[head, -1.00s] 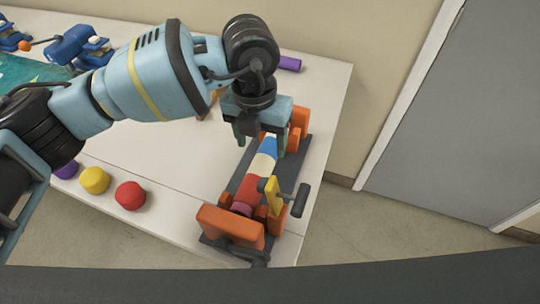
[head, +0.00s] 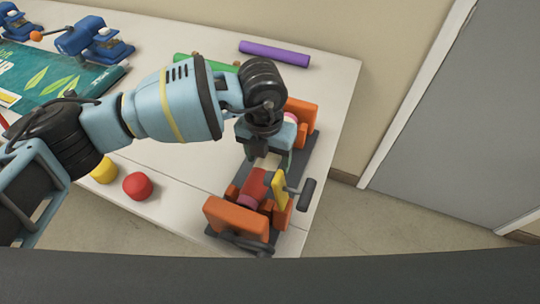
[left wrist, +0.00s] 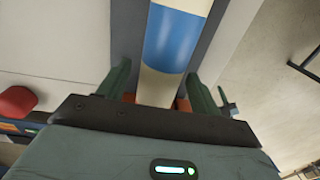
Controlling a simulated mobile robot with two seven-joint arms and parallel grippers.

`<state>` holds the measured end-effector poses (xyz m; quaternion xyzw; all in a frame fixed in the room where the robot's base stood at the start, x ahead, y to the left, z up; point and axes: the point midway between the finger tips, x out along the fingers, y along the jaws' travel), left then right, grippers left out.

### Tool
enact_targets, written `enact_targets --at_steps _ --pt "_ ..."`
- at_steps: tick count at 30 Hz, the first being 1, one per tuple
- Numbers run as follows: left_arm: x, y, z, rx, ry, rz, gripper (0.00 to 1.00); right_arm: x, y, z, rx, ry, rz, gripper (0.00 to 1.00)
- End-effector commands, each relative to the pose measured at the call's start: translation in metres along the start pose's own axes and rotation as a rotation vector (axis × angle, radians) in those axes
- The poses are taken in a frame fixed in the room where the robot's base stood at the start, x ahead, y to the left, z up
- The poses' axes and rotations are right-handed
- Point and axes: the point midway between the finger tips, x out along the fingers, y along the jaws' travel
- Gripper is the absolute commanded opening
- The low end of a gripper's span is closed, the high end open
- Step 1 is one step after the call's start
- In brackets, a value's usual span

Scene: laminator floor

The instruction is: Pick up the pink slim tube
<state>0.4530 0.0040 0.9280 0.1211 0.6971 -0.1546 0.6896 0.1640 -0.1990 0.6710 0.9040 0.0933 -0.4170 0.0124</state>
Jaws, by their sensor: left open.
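A banded tube with red (head: 262,181), cream and blue parts lies in an orange-and-dark-grey fixture (head: 235,216) at the table's right end. Pink shows at its near end (head: 248,198) and at its far end (head: 290,117); I cannot tell whether these belong to one slim pink tube. My left gripper (head: 270,162) is over the middle of the tube, pointing down and hiding part of it. In the left wrist view, its open fingers (left wrist: 160,82) stand either side of a cream section (left wrist: 156,87), beside a blue band (left wrist: 175,38), with gaps visible. My right gripper is not in view.
A yellow clamp with a dark handle (head: 307,193) sticks out at the fixture's right side. A grey door (head: 470,120) is right.

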Motion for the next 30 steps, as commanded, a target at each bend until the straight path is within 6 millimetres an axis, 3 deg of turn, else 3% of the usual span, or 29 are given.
enact_targets --at_steps 7,18,30 --pt "0.0016 -0.0002 0.0003 0.000 -0.001 0.000 0.62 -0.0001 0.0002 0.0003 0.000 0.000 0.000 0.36" --pt "0.0012 -0.0002 0.0003 0.001 -0.002 0.000 0.13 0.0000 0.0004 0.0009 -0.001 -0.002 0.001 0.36" --pt "-0.0069 -0.0006 0.0005 0.001 -0.002 0.000 0.12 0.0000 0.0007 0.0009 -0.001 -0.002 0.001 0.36"
